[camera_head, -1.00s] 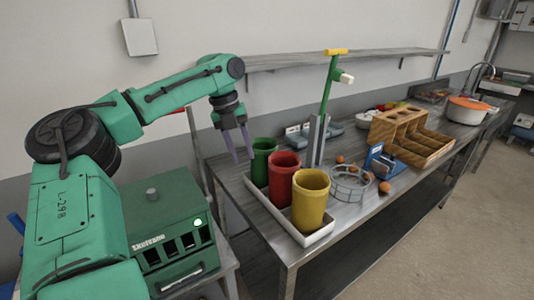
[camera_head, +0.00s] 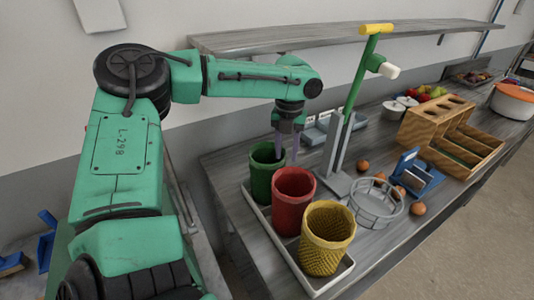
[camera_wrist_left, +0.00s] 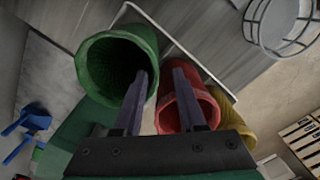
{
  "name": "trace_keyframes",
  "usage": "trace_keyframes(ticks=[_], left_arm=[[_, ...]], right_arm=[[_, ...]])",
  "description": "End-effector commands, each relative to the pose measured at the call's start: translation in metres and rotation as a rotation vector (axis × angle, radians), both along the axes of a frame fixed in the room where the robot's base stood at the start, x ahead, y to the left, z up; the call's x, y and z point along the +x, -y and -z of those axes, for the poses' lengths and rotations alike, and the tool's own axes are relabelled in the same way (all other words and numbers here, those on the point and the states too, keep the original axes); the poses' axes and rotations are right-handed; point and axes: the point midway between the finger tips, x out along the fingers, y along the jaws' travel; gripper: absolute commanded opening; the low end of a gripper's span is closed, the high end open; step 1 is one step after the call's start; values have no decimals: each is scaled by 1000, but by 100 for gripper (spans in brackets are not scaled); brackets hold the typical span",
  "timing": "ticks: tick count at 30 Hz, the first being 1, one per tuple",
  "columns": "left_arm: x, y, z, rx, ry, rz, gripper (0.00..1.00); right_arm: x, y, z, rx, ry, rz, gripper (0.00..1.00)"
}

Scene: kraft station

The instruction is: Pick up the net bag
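Three round open-topped containers with a woven, net-like surface stand in a row: green (camera_head: 262,183), red (camera_head: 290,212) and yellow (camera_head: 326,245). I cannot tell which one is the net bag. My left gripper (camera_head: 287,158) points down at the green and red containers' rims, its two fingers apart with nothing between them. In the left wrist view the left gripper (camera_wrist_left: 162,85) has one finger overlapping the green container (camera_wrist_left: 112,75) and the other overlapping the red container (camera_wrist_left: 203,103). Contact is unclear. My right gripper is not in view.
A green-and-grey stand (camera_head: 346,130), a wire basket (camera_head: 376,207), brown eggs, a blue holder (camera_head: 418,177) and a wooden crate (camera_head: 438,125) stand to the right. A shelf (camera_head: 330,37) runs behind.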

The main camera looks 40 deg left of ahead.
Motion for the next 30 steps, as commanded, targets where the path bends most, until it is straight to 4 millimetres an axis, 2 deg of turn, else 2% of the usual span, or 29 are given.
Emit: trace_keyframes(ticks=[5, 7, 10, 15, 17, 18, 19, 30], left_arm=[[-2, -2, 26, 1, -7, 0, 40], [-2, -2, 41, 1, -5, -1, 40], [-2, -2, 52, 0, -2, -1, 40], [-1, -2, 54, 0, 0, -1, 40], [-1, -2, 54, 0, 0, -1, 21], [-1, -2, 54, 0, 0, -1, 6], [-1, -2, 53, 0, 0, -1, 0], [-1, -2, 53, 0, 0, -1, 0]], right_arm=[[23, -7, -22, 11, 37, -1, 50], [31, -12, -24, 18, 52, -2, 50], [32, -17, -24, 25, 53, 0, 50], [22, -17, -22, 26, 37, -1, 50], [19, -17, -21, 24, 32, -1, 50], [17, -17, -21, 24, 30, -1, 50], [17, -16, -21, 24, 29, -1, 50], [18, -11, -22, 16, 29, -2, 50]])
